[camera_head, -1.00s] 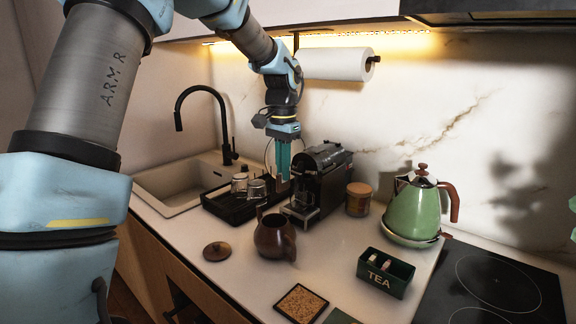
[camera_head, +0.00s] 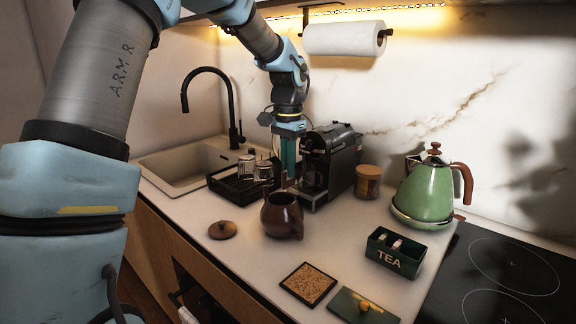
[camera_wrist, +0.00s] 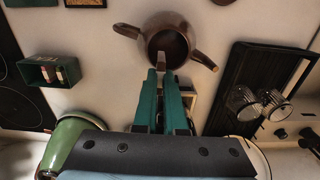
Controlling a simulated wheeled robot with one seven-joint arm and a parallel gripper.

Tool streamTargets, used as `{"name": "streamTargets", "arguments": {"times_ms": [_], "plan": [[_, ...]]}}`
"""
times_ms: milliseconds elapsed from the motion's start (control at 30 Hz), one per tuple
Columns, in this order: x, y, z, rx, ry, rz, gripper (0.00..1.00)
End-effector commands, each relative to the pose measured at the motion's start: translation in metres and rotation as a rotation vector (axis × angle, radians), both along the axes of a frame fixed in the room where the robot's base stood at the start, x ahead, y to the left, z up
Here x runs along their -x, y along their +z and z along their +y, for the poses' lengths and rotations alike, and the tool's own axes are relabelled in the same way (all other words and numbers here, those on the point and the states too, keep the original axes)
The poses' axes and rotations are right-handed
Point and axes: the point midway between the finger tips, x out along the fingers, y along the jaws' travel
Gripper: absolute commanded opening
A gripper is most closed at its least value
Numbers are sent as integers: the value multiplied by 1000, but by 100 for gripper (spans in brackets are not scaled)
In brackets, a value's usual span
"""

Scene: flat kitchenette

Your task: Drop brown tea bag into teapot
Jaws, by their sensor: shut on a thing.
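The brown teapot (camera_head: 282,219) stands open on the counter, its dark mouth facing up. It also shows at the top of the wrist view (camera_wrist: 166,20). My gripper (camera_head: 286,178) points down just above and behind the teapot in the head view. In the wrist view its teal fingers (camera_wrist: 160,72) are close together at the near rim of the teapot's mouth. They are shut on a small brownish tea bag (camera_wrist: 161,61), mostly hidden between the tips. The teapot's lid (camera_head: 222,230) lies on the counter to the left.
A green TEA box (camera_head: 394,256) holds tea bags at the right. Its lid (camera_head: 362,308) and a cork coaster (camera_head: 308,284) lie in front. A coffee machine (camera_head: 331,165), a tray with glasses (camera_head: 243,185), a jar (camera_head: 368,182) and a green kettle (camera_head: 426,192) stand behind.

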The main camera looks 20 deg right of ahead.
Motion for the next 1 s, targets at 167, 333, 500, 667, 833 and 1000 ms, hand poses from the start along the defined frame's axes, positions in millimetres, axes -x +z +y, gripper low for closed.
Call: {"name": "streamTargets", "arguments": {"times_ms": [167,333,500,667,833,1000], "plan": [[0,0,0,0,0,0,23],[0,0,0,0,0,0,42],[0,0,0,0,0,0,43],[0,3,0,0,0,-1,43],[-1,25,-1,2,0,-4,43],[-1,59,-1,4,1,-4,43]]}}
